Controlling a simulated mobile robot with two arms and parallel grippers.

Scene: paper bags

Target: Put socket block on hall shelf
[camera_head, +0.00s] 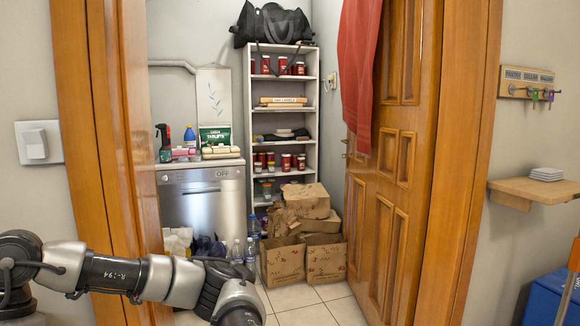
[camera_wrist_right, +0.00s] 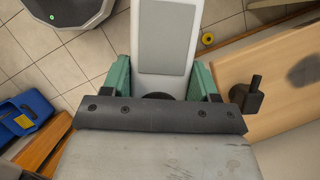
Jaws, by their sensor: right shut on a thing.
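The block (camera_wrist_right: 165,40), white with a grey panel on its face, is between the green fingers of my right gripper (camera_wrist_right: 162,78) in the right wrist view. The gripper is shut on it; its top runs out of the frame. I take it for the socket block. The hall shelf (camera_head: 512,197) is a small light wood board on the right wall in the head view. My right gripper does not show in the head view. My left arm comes in at the lower left, but its gripper is below the frame.
A stack of white squares (camera_head: 546,174) stands on the shelf, with bare wood left of it. A key rack (camera_head: 528,77) hangs above and a blue box (camera_head: 543,300) is below. The wooden door (camera_head: 385,200) stands open. The wrist view shows tiled floor and a wooden surface (camera_wrist_right: 285,105).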

